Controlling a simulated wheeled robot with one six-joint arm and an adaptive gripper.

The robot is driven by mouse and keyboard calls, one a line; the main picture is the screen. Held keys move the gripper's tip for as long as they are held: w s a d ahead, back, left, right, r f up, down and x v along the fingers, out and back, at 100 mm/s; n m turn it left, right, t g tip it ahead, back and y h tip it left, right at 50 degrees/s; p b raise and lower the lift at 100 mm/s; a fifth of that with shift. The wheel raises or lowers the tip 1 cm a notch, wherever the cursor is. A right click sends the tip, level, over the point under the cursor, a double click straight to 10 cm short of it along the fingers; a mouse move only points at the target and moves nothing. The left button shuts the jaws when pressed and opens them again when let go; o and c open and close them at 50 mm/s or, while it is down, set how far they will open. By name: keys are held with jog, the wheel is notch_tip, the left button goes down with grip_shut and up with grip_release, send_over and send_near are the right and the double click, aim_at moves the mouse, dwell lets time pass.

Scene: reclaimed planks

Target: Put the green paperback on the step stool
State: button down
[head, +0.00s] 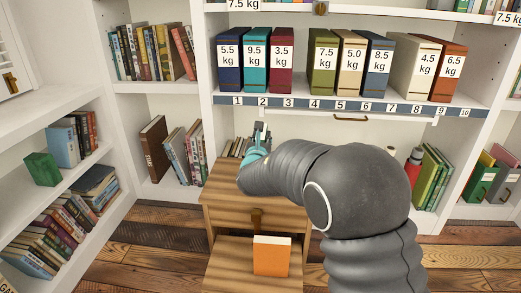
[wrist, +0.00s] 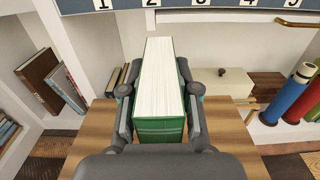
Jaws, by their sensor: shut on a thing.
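The green paperback (wrist: 158,128) is between the fingers of my gripper (wrist: 160,92) in the wrist view, with its white page edges facing up and its green spine toward me. My gripper is shut on it. In the head view my gripper (head: 260,133) is above the far part of the step stool, and my arm hides most of the book there. The wooden step stool (head: 222,202) has an upper and a lower step; its top also shows below the book in the wrist view (wrist: 92,140). I cannot tell whether the book touches it.
An orange book (head: 271,256) stands on the lower step. A shelf (head: 340,108) with several weight-labelled books runs above and behind the stool. Bookshelves with books and a green box (head: 42,169) are at left. Bottles (wrist: 282,103) stand to the right in the wrist view.

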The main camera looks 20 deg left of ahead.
jog(key=shift+w+a+f, duration=0.1)
jog(key=shift+a+f, duration=0.05)
jog(key=shift+f, duration=0.9)
jog(key=shift+w+a+f, duration=0.1)
jog(key=shift+f, duration=0.95)
jog(key=shift+f+b, duration=0.15)
jog(key=shift+b, duration=0.25)
jog(key=c, duration=0.8)
grip_release()
jog(key=shift+c, duration=0.2)
jog(key=v, duration=1.2)
jog(key=shift+s, duration=0.1)
